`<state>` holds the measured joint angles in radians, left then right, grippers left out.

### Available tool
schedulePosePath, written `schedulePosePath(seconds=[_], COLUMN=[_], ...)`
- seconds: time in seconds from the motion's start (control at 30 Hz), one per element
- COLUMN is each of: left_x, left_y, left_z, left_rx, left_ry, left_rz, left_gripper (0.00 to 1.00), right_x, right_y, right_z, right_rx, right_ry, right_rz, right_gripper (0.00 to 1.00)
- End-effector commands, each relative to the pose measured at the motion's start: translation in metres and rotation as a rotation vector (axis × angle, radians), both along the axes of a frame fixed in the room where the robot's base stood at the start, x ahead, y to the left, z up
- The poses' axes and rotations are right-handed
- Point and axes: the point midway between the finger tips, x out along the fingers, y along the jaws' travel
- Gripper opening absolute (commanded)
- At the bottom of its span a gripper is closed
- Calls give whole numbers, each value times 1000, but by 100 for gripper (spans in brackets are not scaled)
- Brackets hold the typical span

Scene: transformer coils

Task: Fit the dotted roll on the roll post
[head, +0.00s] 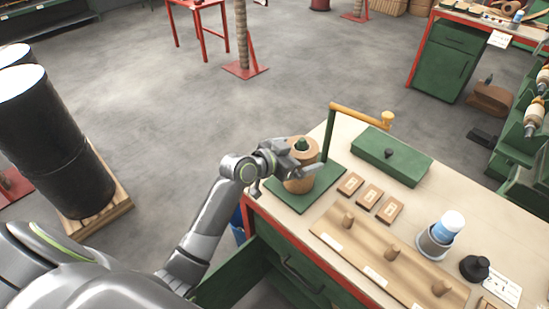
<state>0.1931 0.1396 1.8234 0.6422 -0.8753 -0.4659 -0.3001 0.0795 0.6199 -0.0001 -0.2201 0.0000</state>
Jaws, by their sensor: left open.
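A tan roll (299,184) stands upright on a green base plate (325,180) at the near left corner of the workbench. A dark green tip (301,144) shows in the middle of its top, so the roll appears to sit around a post. Dots on the roll are too small to make out. My left gripper (305,172) is open at the roll's upper part, with a finger across its front. The gripper hides part of the roll, and I cannot tell whether it touches. My right gripper is out of view.
A green upright with a yellow arm (357,115) rises beside the roll. A green lidded box (391,156), small wooden blocks (369,196), a pegged board (368,250) and a blue-white cylinder (440,234) share the bench (290,222). Black drums (55,150) stand at left.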

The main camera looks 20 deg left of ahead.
Motion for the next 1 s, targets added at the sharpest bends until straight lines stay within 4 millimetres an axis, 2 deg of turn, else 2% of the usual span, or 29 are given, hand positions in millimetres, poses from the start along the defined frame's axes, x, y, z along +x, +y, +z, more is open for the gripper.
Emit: schedulePosePath(seconds=[0.7,1.0], left_x=[-114,-136], left_y=[59,70], left_z=[47,57], left_rx=[7,2], left_ry=[-2,-5], left_rz=[-1,0], left_gripper=[100,100], right_x=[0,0], right_y=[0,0], right_z=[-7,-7], right_rx=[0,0], right_ry=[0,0], right_rz=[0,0], right_gripper=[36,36])
